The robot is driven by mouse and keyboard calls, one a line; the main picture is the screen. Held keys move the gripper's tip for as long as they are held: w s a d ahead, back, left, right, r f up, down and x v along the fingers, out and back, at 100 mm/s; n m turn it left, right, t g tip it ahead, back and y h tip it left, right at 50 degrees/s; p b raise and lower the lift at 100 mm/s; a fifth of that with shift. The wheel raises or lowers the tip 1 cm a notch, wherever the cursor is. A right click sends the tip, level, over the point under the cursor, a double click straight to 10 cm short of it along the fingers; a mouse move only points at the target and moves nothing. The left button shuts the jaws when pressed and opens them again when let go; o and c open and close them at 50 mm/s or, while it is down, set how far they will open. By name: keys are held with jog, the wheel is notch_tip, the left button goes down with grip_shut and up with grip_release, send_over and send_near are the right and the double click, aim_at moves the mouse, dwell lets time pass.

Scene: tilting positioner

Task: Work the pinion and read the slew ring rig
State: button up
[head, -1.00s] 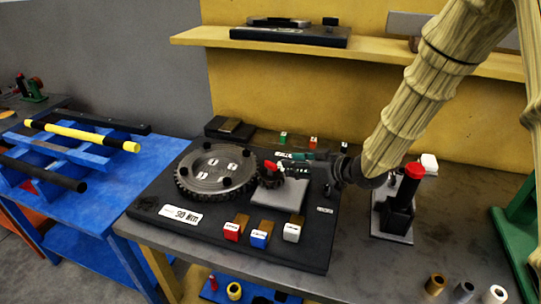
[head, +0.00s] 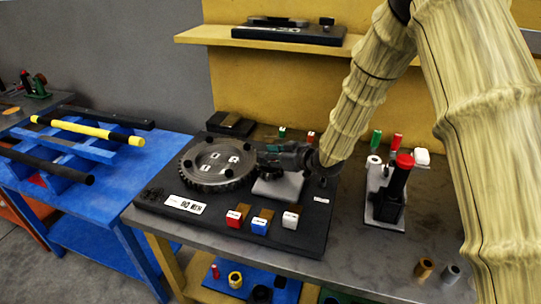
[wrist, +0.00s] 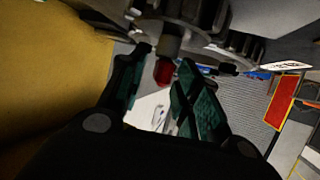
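The slew ring (head: 208,178), a dark toothed disc with several black bolts and white number plates, lies on the rig's black base (head: 300,242). My gripper (head: 262,156) is at the ring's right edge, over a grey block (head: 283,186). In the wrist view its green-padded fingers (wrist: 164,68) stand apart, with a red knob (wrist: 163,72) below a grey shaft between their tips. Gaps show beside the knob; whether either finger touches it is unclear. The gripper hides the pinion area in the head view. Ring teeth (wrist: 240,45) show beyond the fingers.
Red (head: 237,215), blue (head: 260,226) and white (head: 290,218) labelled blocks line the base's front, near a white torque label (head: 185,204). A red-topped black post (head: 397,188) stands right. A yellow wall shelf (head: 285,41) is behind.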

jog(key=shift+w+f, duration=0.25)
jog(key=shift+s+r, duration=0.2)
grip_shut()
jog(key=shift+r+p, duration=0.1)
jog(key=shift+p, duration=0.2)
jog(key=shift+n+g+y, duration=0.3)
jog(key=shift+n+g, duration=0.1)
jog(key=shift+n+g+y+p, duration=0.6)
jog(key=shift+n+g+p, duration=0.3)
jog(key=shift+p, duration=0.25)
jog(key=shift+n+g+y+p, duration=0.3)
jog(key=shift+n+g+p, duration=0.1)
jog(key=shift+n+g, duration=0.5)
jog(key=shift+g, duration=0.1)
jog(key=shift+f, duration=0.2)
